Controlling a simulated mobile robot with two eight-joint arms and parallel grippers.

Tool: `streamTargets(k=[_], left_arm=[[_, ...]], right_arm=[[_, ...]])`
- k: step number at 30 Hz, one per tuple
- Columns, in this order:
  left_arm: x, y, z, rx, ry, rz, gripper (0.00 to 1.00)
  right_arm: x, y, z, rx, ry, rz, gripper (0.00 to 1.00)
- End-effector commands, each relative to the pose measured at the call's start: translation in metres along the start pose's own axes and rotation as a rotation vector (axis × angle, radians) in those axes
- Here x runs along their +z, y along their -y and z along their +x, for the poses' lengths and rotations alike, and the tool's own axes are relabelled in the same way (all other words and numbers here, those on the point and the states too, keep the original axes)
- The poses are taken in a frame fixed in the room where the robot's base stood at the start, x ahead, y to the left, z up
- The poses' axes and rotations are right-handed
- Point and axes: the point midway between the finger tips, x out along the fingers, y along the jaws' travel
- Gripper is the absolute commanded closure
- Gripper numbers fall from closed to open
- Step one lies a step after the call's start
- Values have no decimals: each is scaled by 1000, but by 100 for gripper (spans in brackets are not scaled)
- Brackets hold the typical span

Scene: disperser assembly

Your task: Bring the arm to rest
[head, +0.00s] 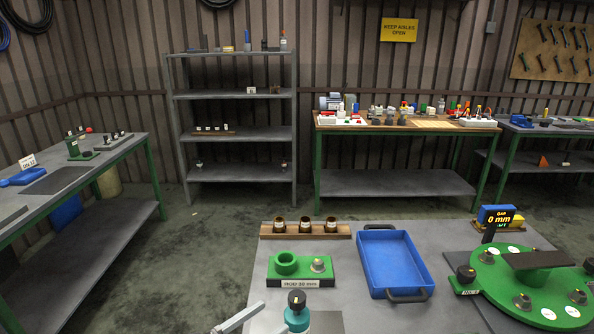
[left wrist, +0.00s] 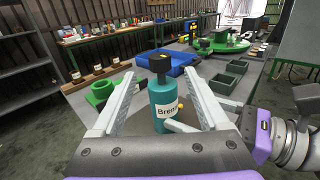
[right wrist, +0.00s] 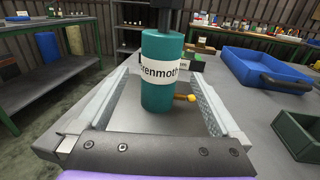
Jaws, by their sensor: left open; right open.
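A teal bottle (head: 297,318) with a black cap and a white label stands upright at the near edge of the table. It also shows in the left wrist view (left wrist: 163,105) and the right wrist view (right wrist: 160,95), with a small yellow-tipped part on its side. My left gripper (left wrist: 159,73) is open, its fingers on either side of the bottle in its wrist view, with gaps visible. One pale finger shows left of the bottle in the head view. My right gripper (right wrist: 161,77) is open and empty; the bottle shows between its fingers, apart from them.
On the table (head: 350,310) are a green rod fixture (head: 300,270), a wooden rack with several brown jars (head: 340,231), a blue tray (head: 390,262) and a green round station (head: 535,290) with a 0 mm display. Dark green bins (left wrist: 232,75) stand nearby.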

Motion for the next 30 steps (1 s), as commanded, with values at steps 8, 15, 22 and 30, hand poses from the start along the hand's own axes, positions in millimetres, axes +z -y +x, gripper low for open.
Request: streamTargets(k=[8, 15, 22, 30], left_arm=[[0, 0, 0, 0, 0, 0, 22], [-8, 16, -3, -34, -89, 151, 22], [-51, 61, -40, -276, -448, 845, 22], [-86, 66, -130, -828, -799, 1715, 22]], right_arm=[[0, 0, -47, 1, 1, 0, 0], [13, -2, -52, 55, -5, -202, 0], [31, 1, -51, 335, -60, -1132, 0], [13, 71, -109, 938, -183, -2203, 0]])
